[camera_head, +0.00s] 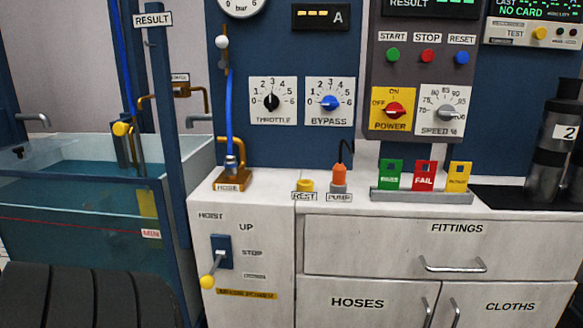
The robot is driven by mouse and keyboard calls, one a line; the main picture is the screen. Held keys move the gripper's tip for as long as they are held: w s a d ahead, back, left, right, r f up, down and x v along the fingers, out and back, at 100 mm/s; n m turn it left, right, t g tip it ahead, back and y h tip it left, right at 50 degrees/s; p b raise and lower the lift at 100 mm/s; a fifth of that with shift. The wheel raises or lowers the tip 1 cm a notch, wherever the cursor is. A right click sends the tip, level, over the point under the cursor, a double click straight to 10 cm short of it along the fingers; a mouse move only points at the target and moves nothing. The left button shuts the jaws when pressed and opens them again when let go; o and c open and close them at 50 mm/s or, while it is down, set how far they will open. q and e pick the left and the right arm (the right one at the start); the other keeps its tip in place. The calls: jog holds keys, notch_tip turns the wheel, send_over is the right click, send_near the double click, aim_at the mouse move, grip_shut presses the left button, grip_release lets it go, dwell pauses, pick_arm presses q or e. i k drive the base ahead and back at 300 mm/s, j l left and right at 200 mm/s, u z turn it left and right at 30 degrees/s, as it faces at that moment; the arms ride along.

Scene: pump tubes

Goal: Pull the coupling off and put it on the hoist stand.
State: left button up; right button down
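A blue hose (228,110) runs down to a grey metal coupling (231,165) at a brass stand (238,184) labelled HOSE, on the white cabinet's left top. I cannot tell how firmly the coupling is seated. An orange-topped plug (339,174) with a black cable stands upright at the PUMP label. Beside it is a yellow round seat (305,186) labelled REST, with nothing on it. No part is labelled hoist stand; a HOIST lever (213,266) with a yellow knob is on the cabinet front. Neither of my grippers is in view.
A water tank (80,185) with a blue post stands at left. Green, red and yellow cards stand in a grey rack (421,196) right of the plug. A dark flask (553,145) is at far right. Throttle and bypass dials (330,101) are on the blue panel.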

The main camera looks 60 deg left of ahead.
aim_at(268, 192)
jog(key=u, duration=2.05)
